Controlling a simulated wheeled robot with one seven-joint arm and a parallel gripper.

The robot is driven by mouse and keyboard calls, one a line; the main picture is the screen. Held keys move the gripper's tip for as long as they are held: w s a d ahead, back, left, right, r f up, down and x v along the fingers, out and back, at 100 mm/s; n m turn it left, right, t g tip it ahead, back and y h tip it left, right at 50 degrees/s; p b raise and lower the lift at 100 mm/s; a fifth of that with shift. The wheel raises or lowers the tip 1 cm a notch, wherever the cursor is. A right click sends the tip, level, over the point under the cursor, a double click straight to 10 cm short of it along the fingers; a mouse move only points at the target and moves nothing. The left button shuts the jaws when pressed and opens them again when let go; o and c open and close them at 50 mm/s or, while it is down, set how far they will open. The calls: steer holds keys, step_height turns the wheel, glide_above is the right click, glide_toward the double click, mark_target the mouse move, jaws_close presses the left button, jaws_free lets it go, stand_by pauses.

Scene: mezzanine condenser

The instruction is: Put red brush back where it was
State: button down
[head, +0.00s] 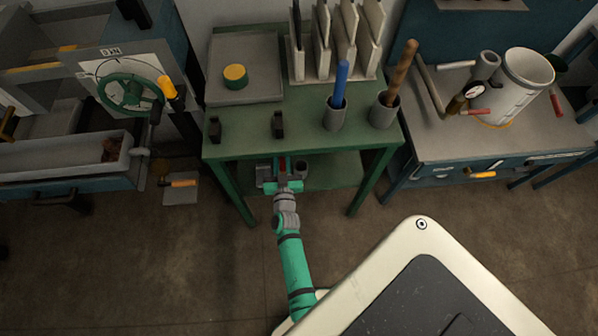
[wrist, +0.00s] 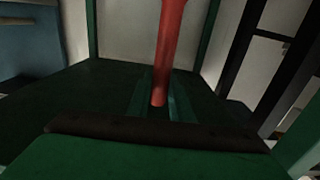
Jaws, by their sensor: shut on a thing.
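The red brush shows as a long red handle (wrist: 168,45) in the wrist view, standing near upright between the green fingers of my gripper (wrist: 160,98). My gripper is shut on it. In the head view, my gripper (head: 283,180) is low at the front of the green table (head: 235,148), near its lower shelf (head: 335,170). Only a small red bit of the brush (head: 283,163) shows there. The brush's head cannot be made out. A small dark round-topped holder (head: 302,165) shows just right of my gripper; whether it is empty is unclear.
On the table top stand a blue-handled brush (head: 340,84) and a wooden-handled brush (head: 402,68), each in a grey cup. Two black blocks (head: 278,125) sit at the front edge. A plate rack (head: 335,70) stands behind. The table's legs (head: 374,180) flank the shelf.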

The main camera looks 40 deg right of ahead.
steer(key=s+d+r+m+g+h, duration=0.1)
steer(key=s+d+h, duration=0.1)
steer(key=d, duration=0.5)
step_height(320, 180, down, 10)
steer(key=shift+d+r+m+g, duration=0.25)
steer(key=shift+m+g, duration=0.05)
steer(key=shift+s+f, duration=0.1)
steer(key=c, duration=1.6)
jaws_free()
steer(key=shift+v, duration=6)
